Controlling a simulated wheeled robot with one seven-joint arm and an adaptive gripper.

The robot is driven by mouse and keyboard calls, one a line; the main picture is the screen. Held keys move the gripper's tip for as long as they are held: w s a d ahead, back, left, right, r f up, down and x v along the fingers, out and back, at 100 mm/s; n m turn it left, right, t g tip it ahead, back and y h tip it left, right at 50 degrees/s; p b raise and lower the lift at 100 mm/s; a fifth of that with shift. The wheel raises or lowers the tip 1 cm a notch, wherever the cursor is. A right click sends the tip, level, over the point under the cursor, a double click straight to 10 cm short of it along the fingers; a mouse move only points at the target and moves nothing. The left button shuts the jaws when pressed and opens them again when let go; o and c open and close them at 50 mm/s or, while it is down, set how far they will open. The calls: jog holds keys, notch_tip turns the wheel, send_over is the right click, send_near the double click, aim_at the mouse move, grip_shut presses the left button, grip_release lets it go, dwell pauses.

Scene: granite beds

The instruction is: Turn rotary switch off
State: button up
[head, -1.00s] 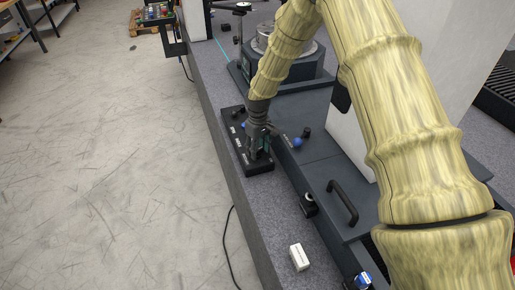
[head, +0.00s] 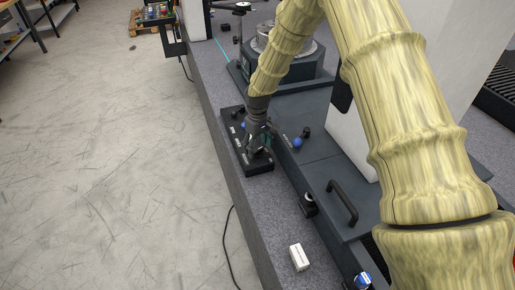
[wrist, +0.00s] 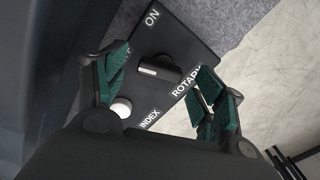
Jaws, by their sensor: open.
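The rotary switch (wrist: 160,69) is a black knob with a pale mark on a dark panel, seen in the wrist view near the words ON and ROTARY. The black control panel (head: 237,127) lies along the granite bed's edge in the head view. My gripper (wrist: 163,92) is open, its green-padded fingers on either side of the knob in the picture. I cannot tell whether either finger touches it. In the head view my gripper (head: 257,147) is over the panel's near end and hides the knob there.
A round white button (wrist: 121,107) is beside the left finger, near the word INDEX. A black handle (head: 343,202) and a white box (head: 299,257) are nearer.

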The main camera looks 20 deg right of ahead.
aim_at(258, 149)
notch_tip(258, 149, up, 11)
jog(key=shift+f, duration=0.15)
dwell(0.6)
